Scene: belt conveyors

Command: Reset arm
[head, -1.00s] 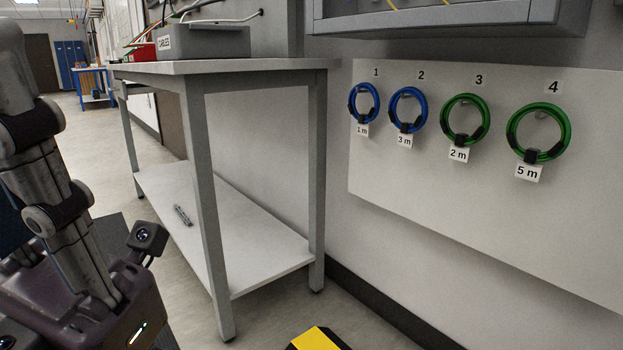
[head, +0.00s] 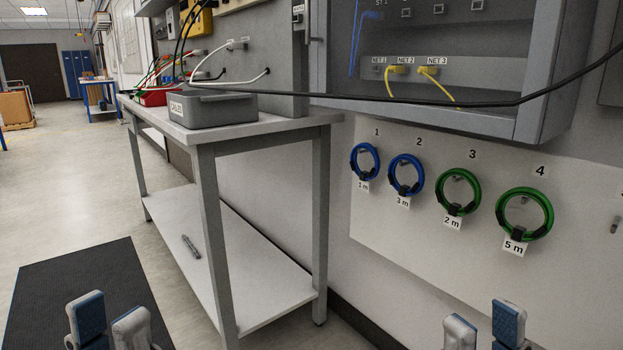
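My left gripper (head: 109,322) shows at the bottom left edge, in front of the dark floor mat. Its two grey and blue fingers stand apart with nothing between them. My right gripper (head: 484,326) shows at the bottom right edge, in front of the white wall. Its two fingers are also apart and empty. Both grippers point upward in the picture and touch nothing that I can see. The rest of both arms is below the frame.
A grey workbench (head: 262,128) holds a grey cable box (head: 213,110). Blue and green cable coils (head: 525,214) hang on the wall board. A cabinet (head: 545,70) with yellow network cables is above; a black cable crosses before it. The mat (head: 75,277) is clear beyond my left gripper.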

